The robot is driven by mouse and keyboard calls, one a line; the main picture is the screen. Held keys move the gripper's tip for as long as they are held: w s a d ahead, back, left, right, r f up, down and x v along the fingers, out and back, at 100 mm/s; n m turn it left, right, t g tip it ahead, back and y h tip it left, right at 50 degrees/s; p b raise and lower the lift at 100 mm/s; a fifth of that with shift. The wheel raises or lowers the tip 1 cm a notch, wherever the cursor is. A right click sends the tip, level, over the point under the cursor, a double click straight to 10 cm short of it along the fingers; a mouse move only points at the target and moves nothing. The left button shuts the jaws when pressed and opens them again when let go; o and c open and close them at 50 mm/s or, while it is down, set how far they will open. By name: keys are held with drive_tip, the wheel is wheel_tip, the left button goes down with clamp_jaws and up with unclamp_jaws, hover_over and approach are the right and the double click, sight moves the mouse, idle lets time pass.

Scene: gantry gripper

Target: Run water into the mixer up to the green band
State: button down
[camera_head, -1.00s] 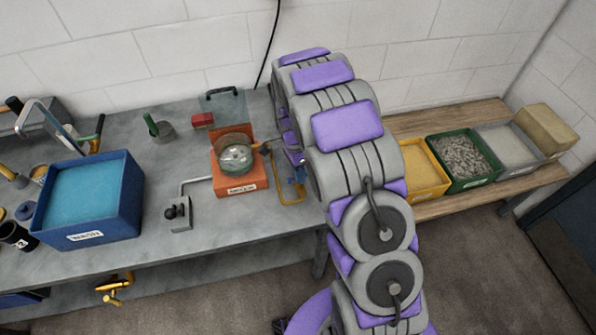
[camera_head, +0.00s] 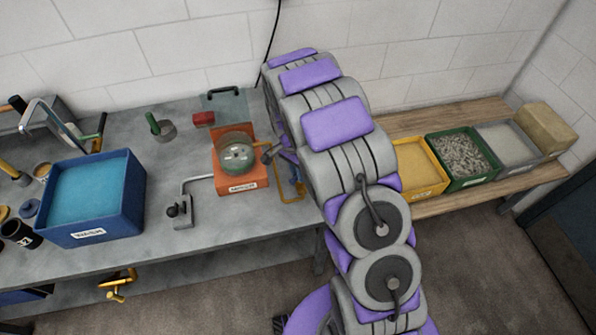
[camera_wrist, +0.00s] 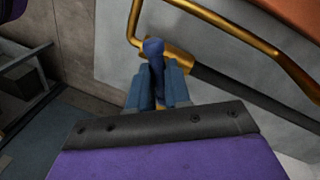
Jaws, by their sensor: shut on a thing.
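The mixer is an orange box (camera_head: 240,183) with a clear round bowl (camera_head: 237,152) on top, standing on the grey bench. Some grey-white stuff shows in the bowl; I cannot make out a green band or a water level. A brass pipe (camera_wrist: 215,20) beside the mixer carries a blue tap handle (camera_wrist: 153,48). My gripper (camera_wrist: 155,80) is shut on this handle, its blue fingers on both sides. In the head view the gripper is small beside the brass pipe at the mixer's right, and my arm partly hides it.
A blue tub (camera_head: 90,200) of blue stuff stands on the left of the bench. A crank (camera_head: 180,208) sits left of the mixer. A clear panel with a dark handle (camera_head: 222,91) is behind it. Yellow (camera_head: 425,185), green and grey bins stand on the right shelf.

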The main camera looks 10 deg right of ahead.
drive_tip(key=shift+w, duration=0.2)
drive_tip(key=c, duration=1.2)
unclamp_jaws()
drive_tip(key=shift+c, duration=0.2)
drive_tip(key=shift+o, duration=0.8)
wheel_tip(320, 180, up, 17)
drive_tip(key=w+a+p, duration=0.1)
drive_tip(key=w, duration=0.1)
drive_tip(key=shift+w+a, duration=0.4)
